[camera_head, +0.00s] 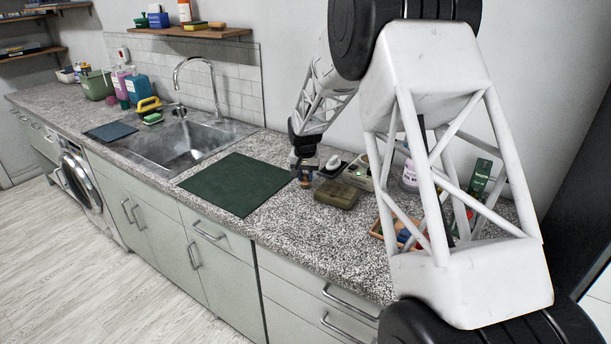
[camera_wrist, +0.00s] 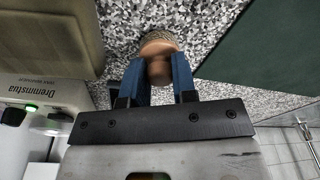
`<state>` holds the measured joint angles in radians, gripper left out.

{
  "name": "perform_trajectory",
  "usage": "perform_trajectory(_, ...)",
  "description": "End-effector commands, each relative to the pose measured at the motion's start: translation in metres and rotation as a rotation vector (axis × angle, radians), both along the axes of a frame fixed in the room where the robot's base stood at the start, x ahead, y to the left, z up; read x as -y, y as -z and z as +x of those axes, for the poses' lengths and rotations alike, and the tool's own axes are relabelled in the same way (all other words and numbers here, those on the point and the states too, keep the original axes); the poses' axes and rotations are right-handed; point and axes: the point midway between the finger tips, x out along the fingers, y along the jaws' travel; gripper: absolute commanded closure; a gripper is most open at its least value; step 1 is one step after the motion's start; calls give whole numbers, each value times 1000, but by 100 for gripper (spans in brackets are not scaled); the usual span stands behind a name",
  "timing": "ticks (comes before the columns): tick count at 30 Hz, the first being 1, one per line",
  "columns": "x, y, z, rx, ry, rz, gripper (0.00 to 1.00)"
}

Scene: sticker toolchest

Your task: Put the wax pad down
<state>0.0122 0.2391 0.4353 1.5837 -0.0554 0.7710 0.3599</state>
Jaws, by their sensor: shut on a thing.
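The wax pad (camera_wrist: 158,43) is a small round tan-brown piece with a narrower brown grip. My gripper (camera_wrist: 158,75) is shut on that grip, with a blue finger on each side. In the head view my gripper (camera_head: 304,172) is over the speckled counter, just right of the dark green mat (camera_head: 236,184). The pad (camera_head: 308,183) shows only small below the fingers there. It is close above or on the counter; I cannot tell whether it touches. The mat also shows at the right of the wrist view (camera_wrist: 270,45).
An olive case (camera_head: 337,194) lies just right of my gripper. A pale device with a green light (camera_head: 358,172) stands behind it. A wooden tray (camera_head: 377,229) with small items is farther right. The sink (camera_head: 183,143) lies left of the mat. The counter's front strip is clear.

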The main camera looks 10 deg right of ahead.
Motion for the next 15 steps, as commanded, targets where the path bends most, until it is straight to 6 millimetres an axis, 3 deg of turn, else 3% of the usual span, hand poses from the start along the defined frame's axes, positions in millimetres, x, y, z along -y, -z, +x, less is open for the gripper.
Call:
perform_trajectory(5, 0, 3, 0, 0, 0, 0, 93)
perform_trajectory(6, 0, 3, 0, 0, 0, 0, 68)
perform_trajectory(9, 0, 3, 0, 0, 0, 0, 53)
perform_trajectory(10, 0, 3, 0, 0, 0, 0, 49)
perform_trajectory(15, 0, 3, 0, 0, 0, 0, 49)
